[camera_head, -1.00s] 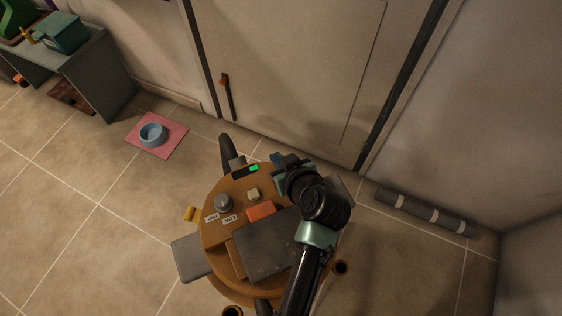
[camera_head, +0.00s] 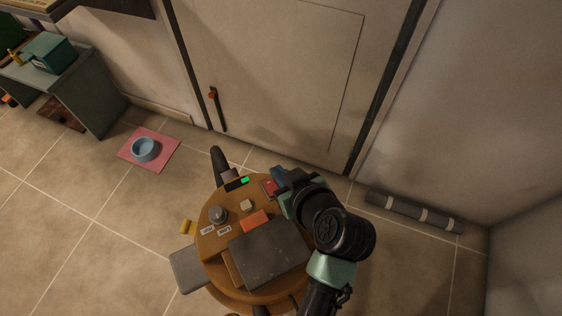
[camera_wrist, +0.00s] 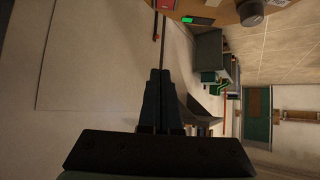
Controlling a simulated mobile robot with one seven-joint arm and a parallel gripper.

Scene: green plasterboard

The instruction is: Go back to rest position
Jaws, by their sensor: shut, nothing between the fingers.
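My gripper shows in the wrist view (camera_wrist: 160,85) with its two dark fingers together and nothing between them. In the head view my black and teal arm is folded at the right side of my round wooden-topped base, and the gripper end is mostly hidden behind the wrist links. In the wrist view the fingers point toward the pale door (camera_wrist: 95,60) and wall, clear of any object.
A closed door (camera_head: 270,80) with a red-tipped handle (camera_head: 216,108) stands ahead. A grey roll (camera_head: 415,212) lies along the right wall. A blue bowl (camera_head: 144,149) sits on a pink mat (camera_head: 163,163). A grey bench (camera_head: 95,100) stands left. Tiled floor at left is open.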

